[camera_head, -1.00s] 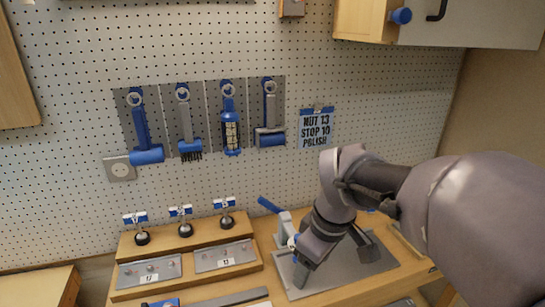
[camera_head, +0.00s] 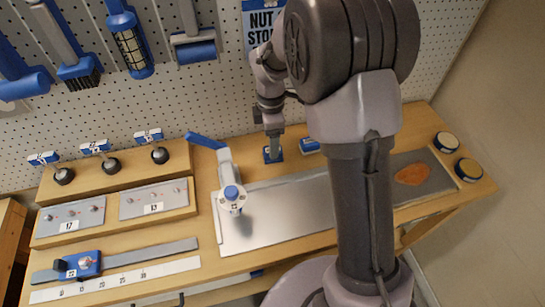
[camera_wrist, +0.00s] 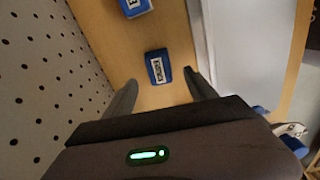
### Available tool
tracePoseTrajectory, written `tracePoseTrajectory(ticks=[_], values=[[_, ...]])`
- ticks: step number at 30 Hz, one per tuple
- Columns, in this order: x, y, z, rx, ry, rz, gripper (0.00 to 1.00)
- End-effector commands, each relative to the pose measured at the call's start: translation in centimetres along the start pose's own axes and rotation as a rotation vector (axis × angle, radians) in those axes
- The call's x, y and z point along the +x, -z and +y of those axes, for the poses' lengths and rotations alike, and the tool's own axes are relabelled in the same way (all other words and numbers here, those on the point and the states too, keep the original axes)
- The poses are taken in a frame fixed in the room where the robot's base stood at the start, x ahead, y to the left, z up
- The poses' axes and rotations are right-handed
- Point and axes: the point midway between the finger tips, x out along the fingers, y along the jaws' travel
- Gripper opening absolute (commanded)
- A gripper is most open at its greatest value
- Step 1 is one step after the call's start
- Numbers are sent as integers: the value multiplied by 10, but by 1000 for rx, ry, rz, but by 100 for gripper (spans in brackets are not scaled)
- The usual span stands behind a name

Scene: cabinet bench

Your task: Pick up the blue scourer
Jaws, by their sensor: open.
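A small blue block with a white label (camera_wrist: 158,67) lies on the wooden bench and looks like the blue scourer; I cannot read its label surely. In the wrist view it sits between and just beyond the tips of my gripper (camera_wrist: 160,88). My gripper is open, with nothing between its fingers. In the head view my gripper (camera_head: 274,146) points down over the block (camera_head: 273,156), which is partly hidden by the fingers. A second blue block with a label (camera_head: 309,146) lies just to its right. It also shows at the top of the wrist view (camera_wrist: 135,7).
The pegboard (camera_head: 150,110) rises close behind the blocks. At right are an orange patch (camera_head: 412,174) and two round tins (camera_head: 446,142).

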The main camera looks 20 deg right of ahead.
Motion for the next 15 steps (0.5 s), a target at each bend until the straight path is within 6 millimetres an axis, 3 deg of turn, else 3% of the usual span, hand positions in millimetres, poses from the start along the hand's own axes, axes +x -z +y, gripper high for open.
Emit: tracePoseTrajectory(ticks=[9,15], values=[[53,-4,-1,2,1,1,65],[52,-4,-1,2,-1,1,65]])
